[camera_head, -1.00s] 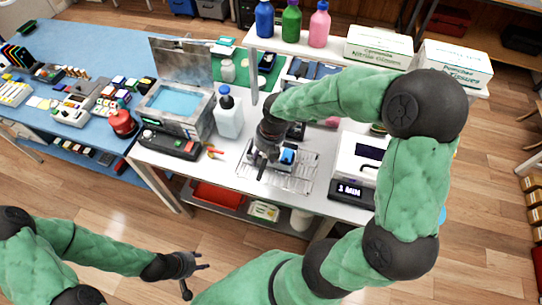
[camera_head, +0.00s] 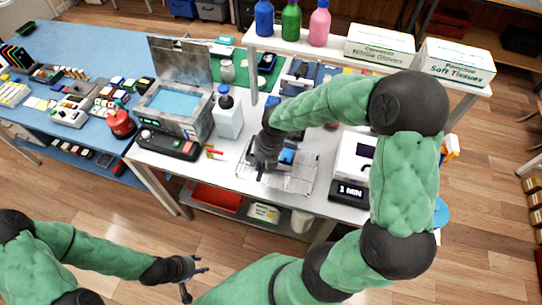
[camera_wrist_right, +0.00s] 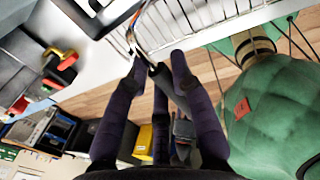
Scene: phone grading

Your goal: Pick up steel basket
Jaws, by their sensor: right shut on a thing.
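The steel basket (camera_head: 299,184) is a wire frame on the white bench, partly hidden by my right gripper. Its bright wires show at the top of the right wrist view (camera_wrist_right: 200,14). My right gripper (camera_head: 260,174) is over the left part of the wire frame. In the right wrist view its purple-grey fingers (camera_wrist_right: 160,75) close around a dark handle grip joined to curved wire. Whether the basket is clear of the bench cannot be told. A blue item (camera_head: 286,156) shows just behind the fingers. My left gripper (camera_head: 195,281) is open and empty, in front of the bench over the floor.
Left of the basket stand a blue-capped bottle (camera_head: 228,118) and a metal bath with blue liquid (camera_head: 174,101). A shelf with bottles and boxes (camera_head: 337,47) is behind.

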